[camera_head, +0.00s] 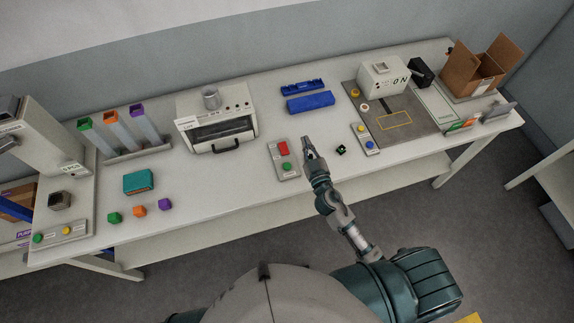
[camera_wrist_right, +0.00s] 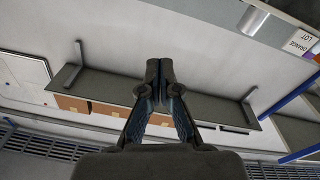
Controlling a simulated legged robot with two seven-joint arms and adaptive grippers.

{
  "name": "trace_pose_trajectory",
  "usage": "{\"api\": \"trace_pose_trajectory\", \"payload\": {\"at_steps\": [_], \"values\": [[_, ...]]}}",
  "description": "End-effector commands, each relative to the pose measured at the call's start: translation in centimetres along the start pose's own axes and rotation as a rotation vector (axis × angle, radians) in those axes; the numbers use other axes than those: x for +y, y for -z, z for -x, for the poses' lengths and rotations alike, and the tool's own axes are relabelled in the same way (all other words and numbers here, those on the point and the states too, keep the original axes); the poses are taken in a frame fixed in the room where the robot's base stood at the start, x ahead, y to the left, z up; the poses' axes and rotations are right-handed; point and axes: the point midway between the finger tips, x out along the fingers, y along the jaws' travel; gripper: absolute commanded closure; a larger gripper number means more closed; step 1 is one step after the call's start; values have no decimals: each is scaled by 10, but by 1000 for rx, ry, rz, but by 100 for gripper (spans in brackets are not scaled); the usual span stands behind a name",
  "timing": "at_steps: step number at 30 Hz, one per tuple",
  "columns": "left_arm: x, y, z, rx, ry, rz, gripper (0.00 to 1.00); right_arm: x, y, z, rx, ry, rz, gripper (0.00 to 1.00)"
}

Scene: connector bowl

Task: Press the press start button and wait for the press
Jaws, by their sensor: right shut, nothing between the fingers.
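My right gripper (camera_head: 307,146) is shut and empty above the middle of the bench, just right of a grey button panel (camera_head: 288,162) with a red button (camera_head: 283,147) and a green button (camera_head: 287,167). Its closed fingertips also show in the right wrist view (camera_wrist_right: 160,72). A tall grey machine (camera_head: 42,140) stands at the far left, with a green button (camera_head: 38,238) and a yellow button (camera_head: 67,230) on a panel before it. Another panel at right has a yellow button and a blue button (camera_head: 369,145). I cannot tell which button is the press start. My left gripper is out of view.
The white bench (camera_head: 235,180) holds a white oven-like box (camera_head: 218,120), blue trays (camera_head: 310,102), a small dark-green part (camera_head: 341,149), coloured blocks (camera_head: 139,211), a teal box (camera_head: 141,182) and a white machine (camera_head: 384,77). An open cardboard box (camera_head: 480,72) stands at far right.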

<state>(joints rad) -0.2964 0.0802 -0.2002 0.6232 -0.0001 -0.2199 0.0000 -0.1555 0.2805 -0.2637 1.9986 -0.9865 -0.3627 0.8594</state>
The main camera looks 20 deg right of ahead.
Motion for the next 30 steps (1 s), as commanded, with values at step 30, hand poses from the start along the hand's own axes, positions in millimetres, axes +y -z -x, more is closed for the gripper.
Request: {"api": "trace_pose_trajectory", "payload": {"at_steps": [30], "values": [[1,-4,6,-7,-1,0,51,-73,-75,-45,-311,1044,692,100]]}}
